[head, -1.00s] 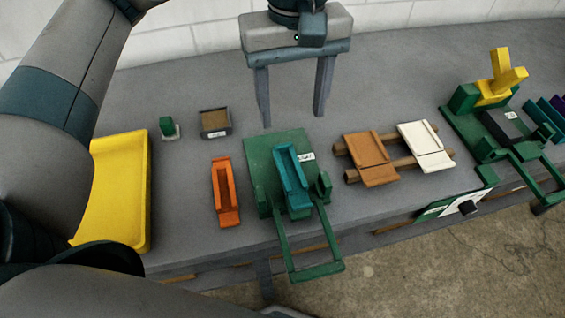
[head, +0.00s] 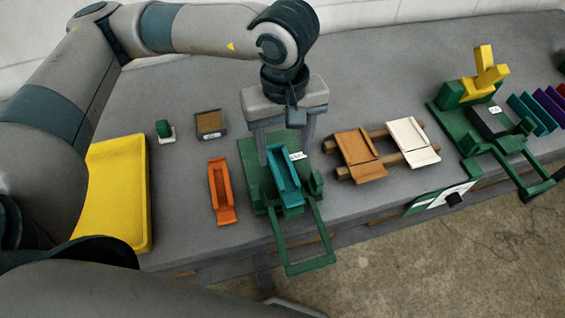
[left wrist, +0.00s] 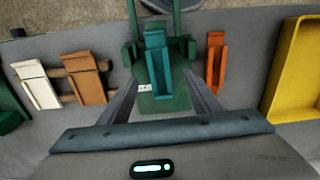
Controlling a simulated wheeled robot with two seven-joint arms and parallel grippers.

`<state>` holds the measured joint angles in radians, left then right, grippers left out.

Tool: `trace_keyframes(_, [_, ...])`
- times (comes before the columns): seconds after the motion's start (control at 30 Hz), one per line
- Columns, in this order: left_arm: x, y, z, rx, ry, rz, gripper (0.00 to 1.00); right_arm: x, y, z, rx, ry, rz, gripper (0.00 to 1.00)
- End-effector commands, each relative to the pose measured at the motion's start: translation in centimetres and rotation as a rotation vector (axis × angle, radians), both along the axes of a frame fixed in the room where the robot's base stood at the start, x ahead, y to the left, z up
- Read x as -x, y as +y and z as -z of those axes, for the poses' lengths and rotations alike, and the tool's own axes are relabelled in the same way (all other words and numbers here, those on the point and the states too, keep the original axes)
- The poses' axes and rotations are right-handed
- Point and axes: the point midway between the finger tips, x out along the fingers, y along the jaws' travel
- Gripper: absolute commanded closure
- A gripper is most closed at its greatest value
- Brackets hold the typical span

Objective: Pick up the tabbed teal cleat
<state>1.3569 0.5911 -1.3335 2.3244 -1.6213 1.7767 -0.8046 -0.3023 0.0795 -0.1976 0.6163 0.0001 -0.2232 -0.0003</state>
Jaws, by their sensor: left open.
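The teal cleat (head: 284,174), a channel-shaped piece, lies on a green fixture (head: 252,158) with a U-shaped handle toward the bench's front edge. It also shows in the left wrist view (left wrist: 157,66), near the top centre. My left gripper (head: 284,158) is open and points down over the fixture's back part. In the left wrist view its two fingers (left wrist: 162,88) reach toward either side of the fixture, with the near end of the cleat between and beyond them. Nothing is between the fingers' grip. My right gripper is not in view.
An orange channel piece (head: 221,192) lies just left of the fixture. A brown piece (head: 359,155) and a white piece (head: 412,143) rest on wooden rods at right. A yellow tray (head: 118,194) is at left. A green press with yellow arms (head: 485,75) stands far right.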

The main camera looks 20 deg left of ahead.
Motion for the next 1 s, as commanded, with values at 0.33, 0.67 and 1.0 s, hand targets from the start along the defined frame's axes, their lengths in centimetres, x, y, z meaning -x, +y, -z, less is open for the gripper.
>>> trace_keyframes(0.33, [0.0, 0.0, 2.5, 0.0, 0.0, 0.0, 0.42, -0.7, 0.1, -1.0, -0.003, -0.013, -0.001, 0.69])
trace_keyframes(0.67, [0.0, 0.0, 2.6, 0.0, 0.0, 0.0, 0.42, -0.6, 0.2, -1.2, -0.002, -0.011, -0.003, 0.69])
trace_keyframes(1.0, [-0.1, -0.1, 5.3, -0.003, 0.003, 0.0, 0.42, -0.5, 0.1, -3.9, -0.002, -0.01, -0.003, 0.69])
